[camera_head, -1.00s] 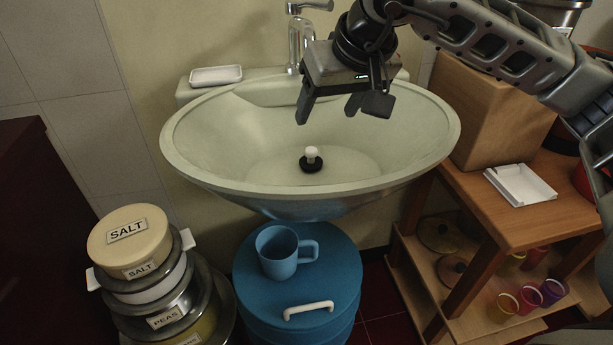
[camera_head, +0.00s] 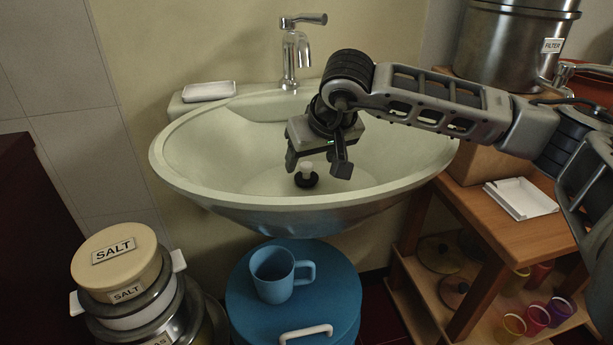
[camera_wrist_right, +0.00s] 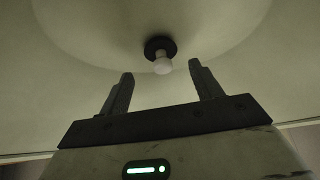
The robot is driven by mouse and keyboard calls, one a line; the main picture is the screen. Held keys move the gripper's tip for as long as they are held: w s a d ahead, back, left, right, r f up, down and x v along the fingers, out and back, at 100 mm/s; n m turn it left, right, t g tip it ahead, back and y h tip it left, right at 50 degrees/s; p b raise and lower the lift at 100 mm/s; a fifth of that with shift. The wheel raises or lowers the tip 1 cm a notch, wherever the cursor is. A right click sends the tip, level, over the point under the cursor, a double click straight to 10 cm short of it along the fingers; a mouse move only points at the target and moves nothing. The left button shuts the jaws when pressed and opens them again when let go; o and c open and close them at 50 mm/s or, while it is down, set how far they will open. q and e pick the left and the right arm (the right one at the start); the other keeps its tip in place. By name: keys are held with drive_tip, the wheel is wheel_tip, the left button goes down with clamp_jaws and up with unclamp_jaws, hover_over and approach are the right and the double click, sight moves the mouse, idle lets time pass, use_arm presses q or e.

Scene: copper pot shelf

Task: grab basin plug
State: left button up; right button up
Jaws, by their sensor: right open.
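The basin plug (camera_head: 306,177) has a black round base and a white knob. It stands in the bottom of the pale green basin (camera_head: 180,160). My right gripper (camera_head: 318,167) is open and empty, inside the basin's outline and close to the plug in the head view. In the right wrist view the plug (camera_wrist_right: 161,58) shows beyond the fingertips, between the two open fingers (camera_wrist_right: 160,76), with its white knob towards me. I see no contact between fingers and plug. My left gripper is not in view.
A chrome tap (camera_head: 290,55) rises behind the basin, with a white soap dish (camera_head: 209,91) to its left. A blue mug (camera_head: 275,275) stands on a blue lidded bin (camera_head: 335,290) below. A wooden shelf (camera_head: 480,215) is at right; stacked pots (camera_head: 120,258) stand at left.

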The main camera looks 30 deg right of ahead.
sight(307, 164)
drive_tip(key=x, duration=0.4)
drive_tip(key=shift+a, duration=0.15)
drive_tip(key=shift+r, duration=0.1)
drive_tip(key=c, duration=1)
